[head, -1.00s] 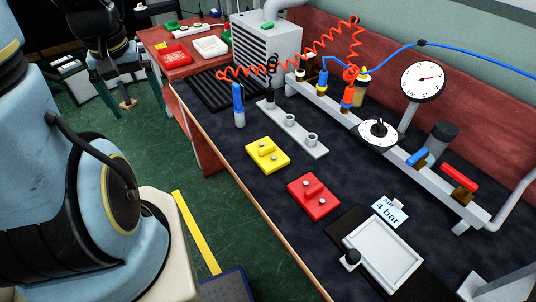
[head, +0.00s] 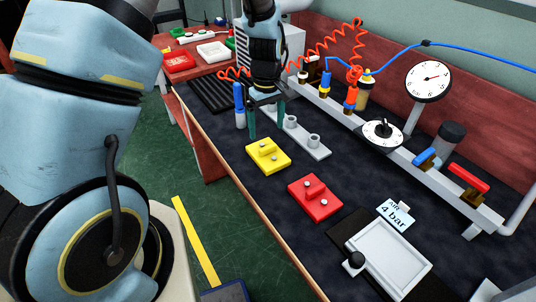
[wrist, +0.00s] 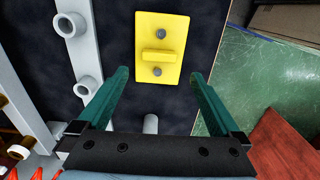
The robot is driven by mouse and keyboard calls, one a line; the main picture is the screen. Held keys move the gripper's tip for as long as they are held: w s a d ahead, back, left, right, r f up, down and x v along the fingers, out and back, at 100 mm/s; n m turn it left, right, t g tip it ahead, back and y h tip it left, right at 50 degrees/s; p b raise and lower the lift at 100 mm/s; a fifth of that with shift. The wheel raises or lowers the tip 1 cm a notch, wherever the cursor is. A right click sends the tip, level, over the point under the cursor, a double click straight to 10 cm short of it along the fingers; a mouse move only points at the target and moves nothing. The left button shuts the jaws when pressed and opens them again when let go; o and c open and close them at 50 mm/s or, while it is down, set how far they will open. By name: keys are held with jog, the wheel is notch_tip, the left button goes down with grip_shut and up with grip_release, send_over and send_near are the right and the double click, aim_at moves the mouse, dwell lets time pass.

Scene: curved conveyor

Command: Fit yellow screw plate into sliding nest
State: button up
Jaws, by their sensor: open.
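The yellow screw plate (head: 267,156) lies flat on the dark bench mat, with a raised bar and two screws on top. It also shows in the wrist view (wrist: 161,35), ahead of the fingertips and between their lines. My gripper (head: 266,122) is open and empty above the mat, behind the plate in the head view; its green fingers (wrist: 158,75) stand apart. The sliding nest is most likely the light grey framed tray (head: 383,255) on a black base with a black knob, at the front right. It is empty.
A red screw plate (head: 315,197) lies between the yellow plate and the tray. A grey rail with sockets (head: 304,136) and a blue-handled tool (head: 239,105) stand near my gripper. The air manifold with gauge (head: 428,78) and coiled red hose runs along the back.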

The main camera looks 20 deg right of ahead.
aim_at(268, 146)
jog(key=shift+s+d+f+p, duration=0.1)
jog(key=shift+f+p, duration=0.55)
jog(key=shift+f, duration=1.1)
jog(key=shift+s+f+p, duration=0.1)
jog(key=shift+f+p, duration=0.5)
jog(key=shift+f, duration=1.1)
jog(key=shift+c, duration=0.2)
jog(key=c, duration=1.5)
notch_tip(268, 146, up, 9)
jog(key=b, duration=0.3)
jog(key=w+a+f, duration=0.2)
jog(key=a+f, duration=0.1)
jog(key=a, duration=0.8)
jog(key=w+a+f+m, duration=0.1)
jog(key=a+f, duration=0.3)
jog(key=a, duration=0.7)
jog(key=w+a+f+m, duration=0.1)
jog(key=w+a+f, duration=0.2)
jog(key=a, duration=0.8)
jog(key=shift+w+a+f, duration=0.15)
jog(key=shift+w+a, duration=0.1)
jog(key=shift+a, duration=0.05)
